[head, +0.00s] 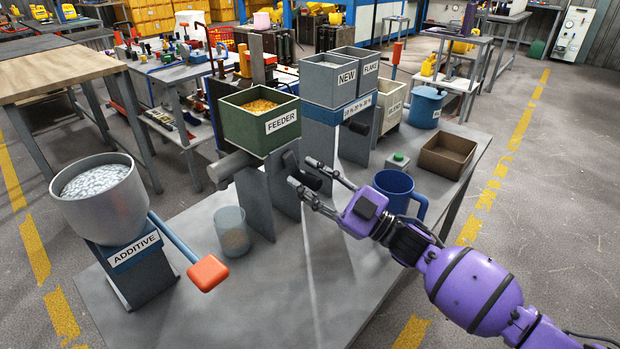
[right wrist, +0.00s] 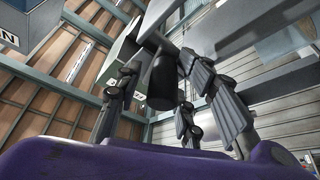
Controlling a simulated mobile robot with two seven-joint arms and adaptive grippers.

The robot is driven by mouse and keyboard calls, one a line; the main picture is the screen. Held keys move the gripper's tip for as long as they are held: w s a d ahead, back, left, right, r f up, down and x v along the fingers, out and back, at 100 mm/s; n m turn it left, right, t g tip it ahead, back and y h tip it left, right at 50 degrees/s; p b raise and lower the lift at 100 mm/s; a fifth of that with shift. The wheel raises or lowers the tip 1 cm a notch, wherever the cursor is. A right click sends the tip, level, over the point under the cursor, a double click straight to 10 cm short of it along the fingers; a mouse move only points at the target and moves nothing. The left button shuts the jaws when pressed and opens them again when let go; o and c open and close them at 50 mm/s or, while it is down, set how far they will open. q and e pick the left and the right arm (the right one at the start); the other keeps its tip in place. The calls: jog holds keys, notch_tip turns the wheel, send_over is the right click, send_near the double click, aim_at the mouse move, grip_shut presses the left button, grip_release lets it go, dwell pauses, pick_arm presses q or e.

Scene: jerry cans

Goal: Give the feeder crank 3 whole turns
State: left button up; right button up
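The feeder (head: 262,125) is a green box of orange-yellow flakes on grey legs, labelled FEEDER, on the grey table. Its crank is on the side facing my right gripper, with a dark handle (head: 309,179). In the right wrist view the handle is a black cylinder (right wrist: 163,82). My right gripper (head: 301,172) reaches in from the right with its fingers spread, one on each side of the handle. In the wrist view a gap shows between the handle and the left finger; contact on the right cannot be told. My left gripper is not in view.
A clear cup (head: 232,232) stands below the feeder's grey spout. The additive hopper (head: 105,200) with an orange-ended lever (head: 208,272) stands at front left. A blue mug (head: 394,190) stands close to my right wrist. A brown tray (head: 447,155) and other bins (head: 329,80) are behind.

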jog(key=shift+s+d+f, duration=0.25)
jog(key=shift+d, duration=0.15)
jog(key=v, duration=1.1)
